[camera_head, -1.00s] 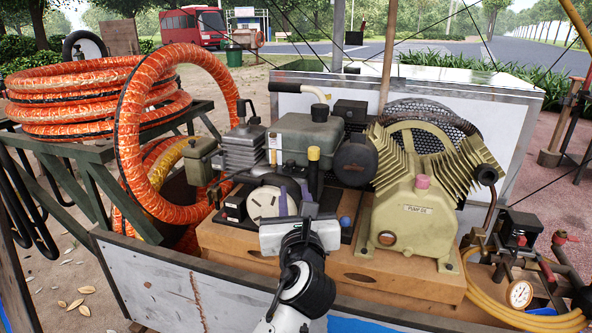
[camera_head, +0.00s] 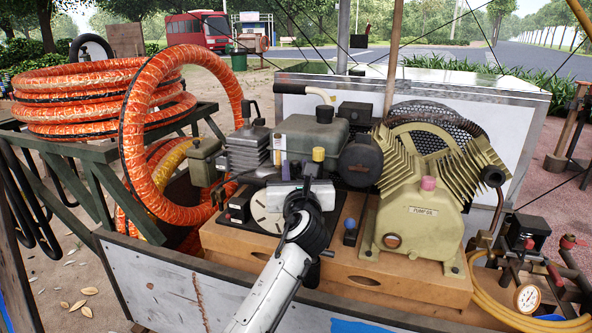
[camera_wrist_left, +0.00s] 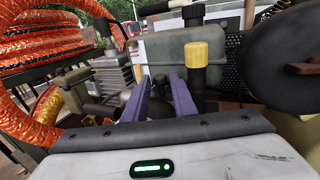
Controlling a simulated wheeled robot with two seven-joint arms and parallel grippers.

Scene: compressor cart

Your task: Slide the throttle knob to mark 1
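My left gripper (camera_head: 297,170) is over the front of the engine panel, its purple fingers pointing away toward the engine. In the left wrist view the two fingers (camera_wrist_left: 160,82) stand apart with a gap between them, and I see nothing clearly held. A dark part of the engine shows behind the gap. I cannot make out the throttle knob or mark 1 for certain; the gripper hides part of the panel. A white round dial (camera_head: 266,213) lies beside the gripper, partly covered. A blue knob (camera_head: 349,223) stands to its right. My right gripper is out of view.
A black post with a yellow cap (camera_wrist_left: 198,54) rises close to the right finger. The green tank (camera_head: 312,137) and round black housing (camera_head: 360,162) stand behind. The olive pump (camera_head: 420,215) is to the right, orange hose (camera_head: 150,150) to the left.

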